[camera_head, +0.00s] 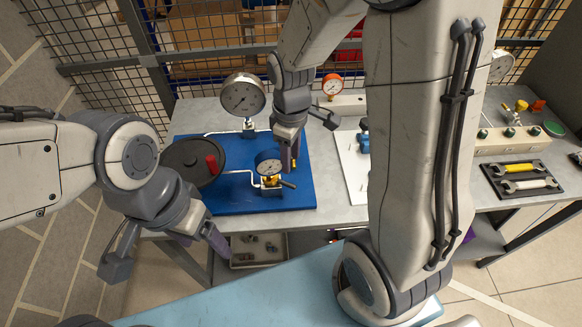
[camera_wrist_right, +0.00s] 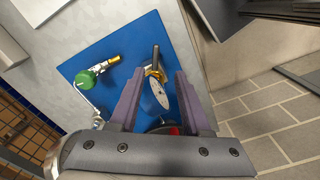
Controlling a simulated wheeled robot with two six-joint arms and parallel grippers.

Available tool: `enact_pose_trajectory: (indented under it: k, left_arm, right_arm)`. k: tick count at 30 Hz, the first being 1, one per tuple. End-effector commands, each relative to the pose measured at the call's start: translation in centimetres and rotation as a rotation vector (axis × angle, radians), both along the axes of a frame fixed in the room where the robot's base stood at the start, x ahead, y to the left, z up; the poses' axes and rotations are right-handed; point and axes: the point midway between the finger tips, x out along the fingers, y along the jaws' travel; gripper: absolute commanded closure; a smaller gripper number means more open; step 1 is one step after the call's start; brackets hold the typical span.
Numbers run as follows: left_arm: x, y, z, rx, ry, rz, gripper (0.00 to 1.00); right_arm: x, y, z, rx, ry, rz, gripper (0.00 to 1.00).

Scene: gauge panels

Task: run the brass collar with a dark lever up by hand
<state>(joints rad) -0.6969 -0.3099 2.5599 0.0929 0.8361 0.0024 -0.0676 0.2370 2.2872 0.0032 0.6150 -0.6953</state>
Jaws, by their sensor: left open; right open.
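The brass collar (camera_head: 270,182) sits under a small blue-faced gauge (camera_head: 268,163) on the blue board. Its dark lever (camera_head: 288,184) points to the right. In the right wrist view the collar (camera_wrist_right: 157,74) and lever (camera_wrist_right: 155,56) show near the fingertips, with the gauge's pale face (camera_wrist_right: 161,94) in front. My right gripper (camera_head: 290,160) points down just above and beside the small gauge. Its purple fingers (camera_wrist_right: 160,76) are open, either side of the gauge in its wrist view; I cannot tell whether they touch anything. My left gripper (camera_head: 203,242) is open and empty, before the bench's front edge.
The blue board (camera_head: 222,201) also carries a black handwheel (camera_head: 184,151) with a red knob and a large gauge (camera_head: 243,94). A green-knobbed brass valve (camera_wrist_right: 86,77) shows in the wrist view. Wrenches (camera_head: 528,184) lie right. A parts tray (camera_head: 260,261) sits below.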

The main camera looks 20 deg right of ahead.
Motion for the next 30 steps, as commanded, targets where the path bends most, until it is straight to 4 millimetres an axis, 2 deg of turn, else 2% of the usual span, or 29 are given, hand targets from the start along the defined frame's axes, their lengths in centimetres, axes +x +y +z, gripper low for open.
enact_pose_trajectory:
  k: [1,5,12,18,24,30]
  left_arm:
    - [0.0,0.0,0.2,0.000,0.000,0.000,0.24]
    - [0.0,0.0,0.3,0.000,0.000,0.000,0.24]
    - [0.0,0.0,0.8,0.000,0.000,0.000,0.24]
    - [0.0,0.0,1.1,0.000,0.000,0.000,0.24]
    - [0.0,0.0,1.3,0.000,0.000,0.001,0.24]
    - [0.0,0.0,1.3,0.000,0.000,0.001,0.24]
  right_arm:
    - [0.2,-0.6,-0.4,-0.001,0.006,0.002,0.53]
    - [0.4,-0.9,-1.8,-0.003,0.007,0.011,0.53]
    - [0.2,-0.8,-6.2,-0.003,0.010,0.009,0.53]
    - [0.3,-0.9,-9.2,-0.003,0.007,0.008,0.53]
    - [0.3,-0.9,-10.6,-0.002,0.004,0.007,0.53]
    - [0.4,-0.9,-10.8,-0.002,0.001,0.007,0.53]
